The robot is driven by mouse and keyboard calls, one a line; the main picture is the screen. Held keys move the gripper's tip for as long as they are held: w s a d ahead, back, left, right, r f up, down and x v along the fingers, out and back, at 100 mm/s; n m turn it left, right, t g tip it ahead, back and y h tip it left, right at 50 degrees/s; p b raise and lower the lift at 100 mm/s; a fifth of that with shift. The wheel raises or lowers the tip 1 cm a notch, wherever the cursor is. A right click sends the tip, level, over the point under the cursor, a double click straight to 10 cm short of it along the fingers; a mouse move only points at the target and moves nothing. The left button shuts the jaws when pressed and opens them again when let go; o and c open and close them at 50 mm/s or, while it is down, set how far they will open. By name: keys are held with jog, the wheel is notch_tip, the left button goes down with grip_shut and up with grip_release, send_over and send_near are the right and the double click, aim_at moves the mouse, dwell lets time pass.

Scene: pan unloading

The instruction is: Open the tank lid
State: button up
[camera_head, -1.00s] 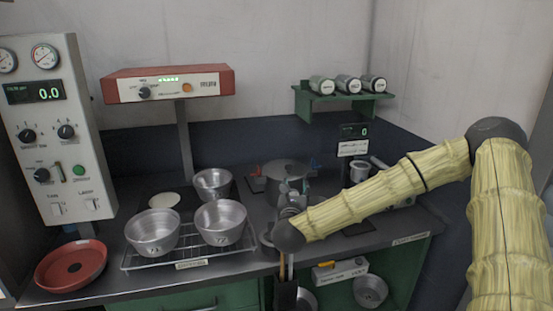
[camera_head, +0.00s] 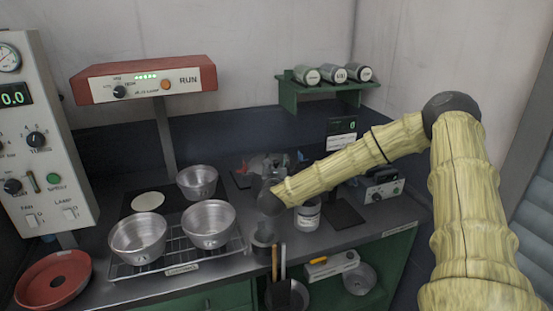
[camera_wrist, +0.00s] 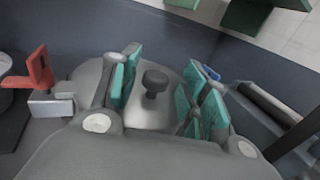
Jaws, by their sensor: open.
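The tank is mostly hidden behind my arm in the head view, where only part of its top (camera_head: 270,163) shows. In the wrist view its grey lid (camera_wrist: 150,116) has a dark round knob (camera_wrist: 154,82) in the middle. My gripper (camera_wrist: 162,80) is open above the lid. Its teal finger pads stand on both sides of the knob, with visible gaps. A red handle (camera_wrist: 40,67) on a metal block is at the left, and a blue piece (camera_wrist: 210,72) shows behind the right finger. In the head view my gripper is largely hidden by the wrist.
Metal pans (camera_head: 138,238) stand on a wire rack (camera_head: 180,262) at the left. A labelled can (camera_head: 308,213) stands right of my wrist. A green shelf (camera_head: 325,92) with several canisters hangs above. A red dish (camera_head: 53,278) lies at the far left.

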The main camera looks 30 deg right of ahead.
jog(key=shift+w+d+r, duration=0.1)
jog(key=shift+w+d, duration=0.1)
jog(key=shift+w, duration=0.15)
jog(key=shift+w+d+f, duration=0.15)
jog(key=shift+w+f, duration=0.1)
jog(key=shift+w, duration=0.25)
jog(key=shift+s+r, duration=0.1)
grip_shut()
jog(key=shift+r, duration=0.1)
